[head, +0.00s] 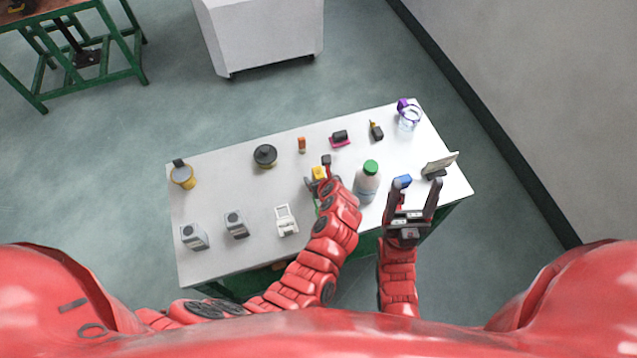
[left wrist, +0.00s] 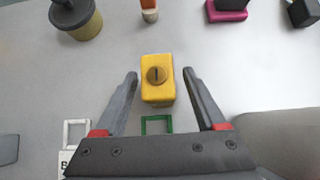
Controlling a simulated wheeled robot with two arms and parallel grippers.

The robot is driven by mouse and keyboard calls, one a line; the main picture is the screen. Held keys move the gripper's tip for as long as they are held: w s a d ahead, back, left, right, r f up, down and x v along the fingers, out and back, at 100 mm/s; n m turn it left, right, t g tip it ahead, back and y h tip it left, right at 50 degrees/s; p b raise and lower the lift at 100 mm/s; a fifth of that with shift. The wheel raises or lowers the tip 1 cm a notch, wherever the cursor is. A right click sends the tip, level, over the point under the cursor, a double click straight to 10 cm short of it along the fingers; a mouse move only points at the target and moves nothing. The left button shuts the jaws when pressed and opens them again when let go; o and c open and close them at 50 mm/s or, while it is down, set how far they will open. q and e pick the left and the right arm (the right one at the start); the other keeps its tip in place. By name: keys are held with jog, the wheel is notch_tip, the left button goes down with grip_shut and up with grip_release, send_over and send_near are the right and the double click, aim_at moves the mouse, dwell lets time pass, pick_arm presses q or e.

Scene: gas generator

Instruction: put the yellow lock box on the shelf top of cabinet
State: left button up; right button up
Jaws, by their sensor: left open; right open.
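The yellow lock box (head: 319,173) is on the white table (head: 240,165), partly hidden by my left gripper in the head view. In the left wrist view the yellow lock box (left wrist: 158,80) has a round brass keyhole face and a green shackle (left wrist: 157,124) towards me. My left gripper (left wrist: 160,82) is open, with one finger on each side of the box and gaps between them. In the head view my left gripper (head: 318,174) is over the table's middle. My right gripper (head: 416,182) is open near a small blue object at the table's right. No cabinet shelf top can be made out for certain.
A green-capped bottle (head: 368,180) stands close right of my left gripper. A black-lidded jar (head: 265,156), an orange item (head: 302,145) and a pink-and-black item (head: 340,138) lie behind. A white cabinet-like block (head: 262,35) stands on the floor beyond the table.

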pick_arm(q)
jog(key=shift+r, duration=0.1)
jog(key=shift+c, duration=0.3)
grip_shut()
